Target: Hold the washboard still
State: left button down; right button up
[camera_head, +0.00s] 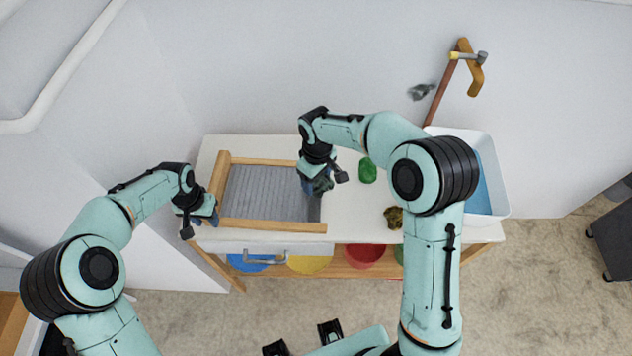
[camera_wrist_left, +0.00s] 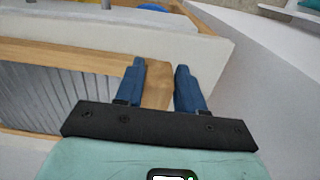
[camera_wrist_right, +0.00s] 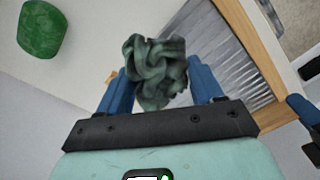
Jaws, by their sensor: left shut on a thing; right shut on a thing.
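The washboard (camera_head: 265,190), a grey ribbed panel in a wooden frame, lies on the left part of the white tabletop. My left gripper (camera_head: 207,216) is at its left end. In the left wrist view its blue fingers straddle a wooden end of the washboard frame (camera_wrist_left: 157,94), and the gripper is shut on it. My right gripper (camera_head: 313,187) is at the washboard's right end, shut on a crumpled dark green cloth (camera_wrist_right: 157,72). The cloth is mostly hidden by the gripper in the head view. Whether it touches the ribbed panel is unclear.
A green lump (camera_head: 368,170) and an olive-brown crumpled thing (camera_head: 394,217) lie right of the washboard. A white basin (camera_head: 502,195) with blue inside stands at the right end. Coloured bowls, including a red one (camera_head: 365,255), sit on the shelf below.

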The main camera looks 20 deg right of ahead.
jog(key=shift+r, duration=1.75)
jog(key=shift+f, duration=0.15)
